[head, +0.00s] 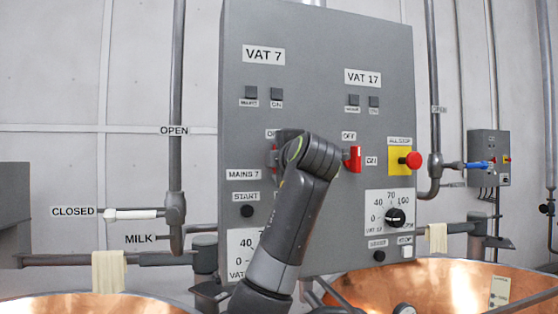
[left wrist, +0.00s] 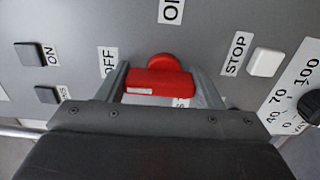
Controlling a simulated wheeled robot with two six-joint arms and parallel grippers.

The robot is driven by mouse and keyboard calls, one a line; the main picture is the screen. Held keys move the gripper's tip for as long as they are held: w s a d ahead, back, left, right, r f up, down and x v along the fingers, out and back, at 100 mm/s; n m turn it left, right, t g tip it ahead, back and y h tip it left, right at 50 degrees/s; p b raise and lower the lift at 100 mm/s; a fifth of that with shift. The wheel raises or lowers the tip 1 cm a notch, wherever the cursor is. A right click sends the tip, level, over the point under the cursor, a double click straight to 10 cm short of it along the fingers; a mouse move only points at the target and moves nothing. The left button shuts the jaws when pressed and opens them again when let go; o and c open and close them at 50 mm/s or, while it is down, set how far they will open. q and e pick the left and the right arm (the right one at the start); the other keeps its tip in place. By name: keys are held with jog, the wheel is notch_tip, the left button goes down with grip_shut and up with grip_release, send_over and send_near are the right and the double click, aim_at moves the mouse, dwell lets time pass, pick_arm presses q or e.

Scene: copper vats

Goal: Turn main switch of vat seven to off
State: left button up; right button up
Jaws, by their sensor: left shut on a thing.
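The VAT 7 label (head: 263,55) is on the left half of a grey panel. The red main switch of vat seven (head: 275,157) is mostly hidden behind my left gripper (head: 284,147) in the head view. In the left wrist view the red switch handle (left wrist: 160,83) sits between the two fingers of my left gripper, which is shut on it. The handle lies along the panel's vertical. Its white mark is at the end nearer the OFF label (left wrist: 108,62). The ON label (left wrist: 171,11) is off to the handle's side.
A similar red switch for vat 17 (head: 353,159) is close to the right of my arm. A red stop button (head: 412,160) on yellow and a dial (head: 395,217) are further right. Copper vats (head: 440,284) stand below. Pipes run behind the panel.

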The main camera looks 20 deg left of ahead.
pick_arm(q)
jog(key=shift+f, duration=0.1)
jog(key=o, duration=1)
jog(key=shift+s, duration=0.1)
jog(key=shift+s+d+b, duration=0.2)
jog(key=shift+d+b, duration=0.05)
jog(key=shift+b, duration=0.05)
jog(key=b+v, duration=0.6)
jog(key=v, duration=1)
jog(key=shift+s+d, duration=0.2)
jog(key=shift+s, duration=0.1)
